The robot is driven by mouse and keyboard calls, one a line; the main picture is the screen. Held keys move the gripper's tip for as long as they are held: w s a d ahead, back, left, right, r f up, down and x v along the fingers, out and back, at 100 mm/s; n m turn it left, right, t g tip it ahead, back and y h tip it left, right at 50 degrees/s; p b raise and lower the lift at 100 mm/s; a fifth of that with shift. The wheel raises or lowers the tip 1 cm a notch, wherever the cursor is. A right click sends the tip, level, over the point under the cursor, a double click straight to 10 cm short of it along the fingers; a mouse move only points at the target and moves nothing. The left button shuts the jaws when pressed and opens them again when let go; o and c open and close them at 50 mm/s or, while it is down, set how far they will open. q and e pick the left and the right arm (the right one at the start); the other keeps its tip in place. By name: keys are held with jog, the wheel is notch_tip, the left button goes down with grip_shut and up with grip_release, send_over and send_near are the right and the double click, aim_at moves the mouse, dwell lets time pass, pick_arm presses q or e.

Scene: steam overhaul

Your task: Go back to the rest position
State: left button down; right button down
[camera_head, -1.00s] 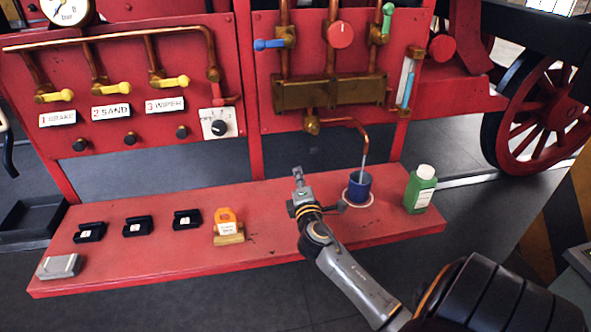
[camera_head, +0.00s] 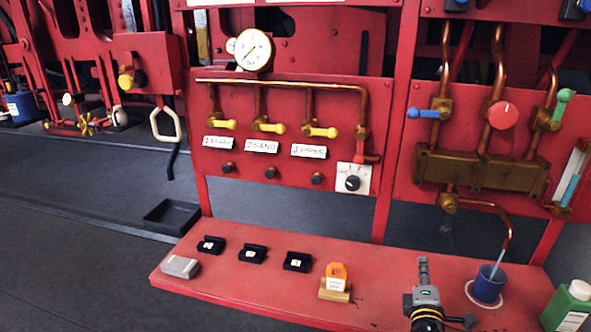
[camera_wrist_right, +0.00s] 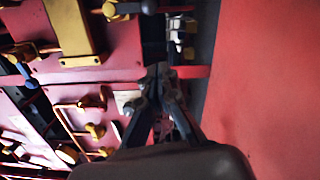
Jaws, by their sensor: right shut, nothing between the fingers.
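My right gripper (camera_head: 423,268) shows at the lower right of the head view, pointing away from me over the red shelf (camera_head: 385,262). It is shut and empty. In the right wrist view its fingers (camera_wrist_right: 160,72) come together at the tips, with the red panel and yellow valve handles beyond them. The blue cup (camera_head: 487,287) stands on a pale ring to the right of the gripper. My left gripper is not in view.
The shelf also holds a green bottle (camera_head: 569,306), an orange padlock-like piece (camera_head: 336,276), several small black holders (camera_head: 252,254) and a grey box (camera_head: 180,266). A black tray (camera_head: 171,217) lies on the floor. Red panels with copper pipes and valves stand behind. Floor at left is clear.

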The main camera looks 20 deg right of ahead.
jog(key=s+a+f+m+g+y, duration=0.4)
jog(key=s+a+f+m+g, duration=0.2)
jog(key=s+a+f+m, duration=0.35)
jog(key=s+a+f+m+g+y, duration=0.1)
jog(key=s+a+f+g+y, duration=0.2)
jog(key=s+a, duration=0.45)
jog(key=s+a+f+m+g+y, duration=0.2)
jog(key=s+a+f+g+y, duration=0.1)
jog(key=s+a, duration=0.45)
notch_tip(320, 180, down, 26)
jog(key=s+f, duration=0.1)
jog(key=s+d+f+g, duration=0.2)
jog(key=s+f, duration=1.2)
jog(key=s, duration=0.2)
jog(key=shift+s+d+f+n, duration=0.25)
jog(key=shift+s+f+n, duration=0.1)
jog(key=shift+f+n, duration=0.1)
jog(key=shift+s, duration=0.15)
